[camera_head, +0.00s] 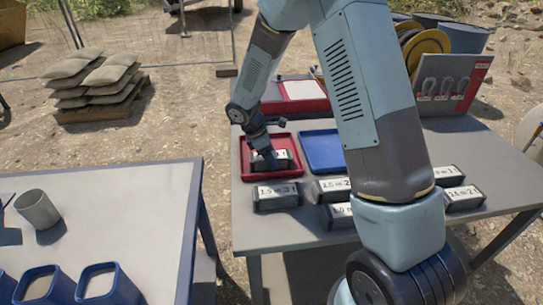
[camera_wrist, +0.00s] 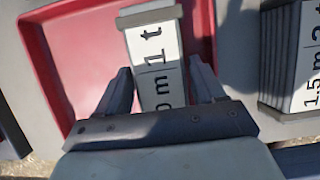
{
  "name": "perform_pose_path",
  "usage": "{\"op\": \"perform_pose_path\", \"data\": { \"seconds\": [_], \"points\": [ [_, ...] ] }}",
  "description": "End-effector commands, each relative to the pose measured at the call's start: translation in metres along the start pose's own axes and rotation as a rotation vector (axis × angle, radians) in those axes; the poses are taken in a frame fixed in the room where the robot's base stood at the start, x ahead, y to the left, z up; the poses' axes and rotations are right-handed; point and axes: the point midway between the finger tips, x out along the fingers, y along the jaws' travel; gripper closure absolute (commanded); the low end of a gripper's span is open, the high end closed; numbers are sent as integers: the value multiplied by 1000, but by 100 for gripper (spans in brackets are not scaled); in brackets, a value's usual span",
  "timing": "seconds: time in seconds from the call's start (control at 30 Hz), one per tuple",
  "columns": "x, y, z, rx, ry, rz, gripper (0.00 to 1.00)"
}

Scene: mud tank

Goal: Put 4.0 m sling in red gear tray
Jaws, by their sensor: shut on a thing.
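My gripper (camera_head: 262,150) is over the red gear tray (camera_head: 246,172) on the grey table. In the wrist view my gripper (camera_wrist: 161,76) has a finger on each side of a dark sling pack with a white label (camera_wrist: 155,45) and is shut on it. The visible label reads "0 m 1 t"; its first figure is hidden by the gripper. The pack also shows in the head view (camera_head: 283,154), inside the red tray's rim. I cannot tell whether it touches the tray floor. The tray's red floor (camera_wrist: 85,55) shows around it in the wrist view.
A blue tray (camera_head: 322,150) lies right of the red one. Another sling pack (camera_head: 277,196), marked 2 t, sits just in front of the red tray. Several more packs stand to the right, partly behind my arm. A shackle board (camera_head: 452,85) stands at the back right.

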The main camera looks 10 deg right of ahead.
Motion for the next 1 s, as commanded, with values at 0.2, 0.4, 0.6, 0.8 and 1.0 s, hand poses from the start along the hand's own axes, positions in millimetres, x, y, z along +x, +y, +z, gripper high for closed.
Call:
{"op": "perform_pose_path", "data": {
  "seconds": [0.2,0.4,0.6,0.8,1.0],
  "points": [
    [1,0,0,0,0,0,83],
    [1,0,0,1,0,0,16],
    [1,0,0,1,0,0,6],
    [-1,0,1,2,0,1,6],
    [-25,1,1,3,2,4,6]
  ]
}}
